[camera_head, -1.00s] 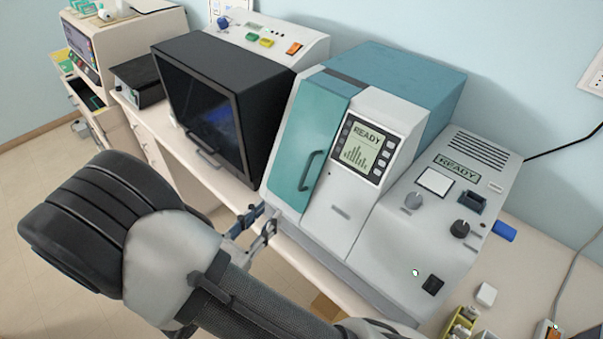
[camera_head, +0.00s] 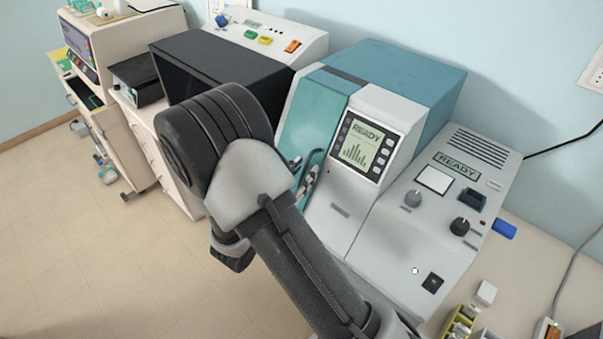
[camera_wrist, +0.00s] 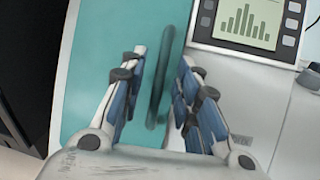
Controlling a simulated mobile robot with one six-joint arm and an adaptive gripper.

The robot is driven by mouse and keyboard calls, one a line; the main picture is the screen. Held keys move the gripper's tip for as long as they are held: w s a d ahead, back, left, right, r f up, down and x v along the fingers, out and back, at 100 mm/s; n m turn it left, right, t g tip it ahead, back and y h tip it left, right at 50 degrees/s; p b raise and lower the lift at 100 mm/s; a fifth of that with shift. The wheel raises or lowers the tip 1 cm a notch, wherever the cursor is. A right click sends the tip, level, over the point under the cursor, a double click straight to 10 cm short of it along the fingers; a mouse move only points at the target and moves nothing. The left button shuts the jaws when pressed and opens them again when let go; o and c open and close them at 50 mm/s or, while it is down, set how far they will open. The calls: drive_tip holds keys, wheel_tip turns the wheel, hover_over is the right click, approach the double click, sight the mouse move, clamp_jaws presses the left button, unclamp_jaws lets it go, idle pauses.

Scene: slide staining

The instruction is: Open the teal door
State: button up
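The teal door (camera_head: 318,108) is on the front left of the white and teal machine and looks closed. My arm covers its lower left part in the head view. Its dark teal vertical handle (camera_wrist: 162,78) shows in the wrist view between the two fingers of my gripper (camera_wrist: 160,95). The gripper is open, with blue-padded fingers on either side of the handle and gaps visible at the sides. In the head view my gripper (camera_head: 304,178) is at the handle, and the fingers are partly hidden by my arm.
The machine's READY screen (camera_head: 359,147) is right of the door. A black-fronted unit (camera_head: 185,75) stands to the left, partly behind my arm. A control panel with knobs (camera_head: 436,205) is to the right. Open floor (camera_head: 60,220) lies at the left.

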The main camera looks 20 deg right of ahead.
clamp_jaws()
idle(0.3)
idle(0.5)
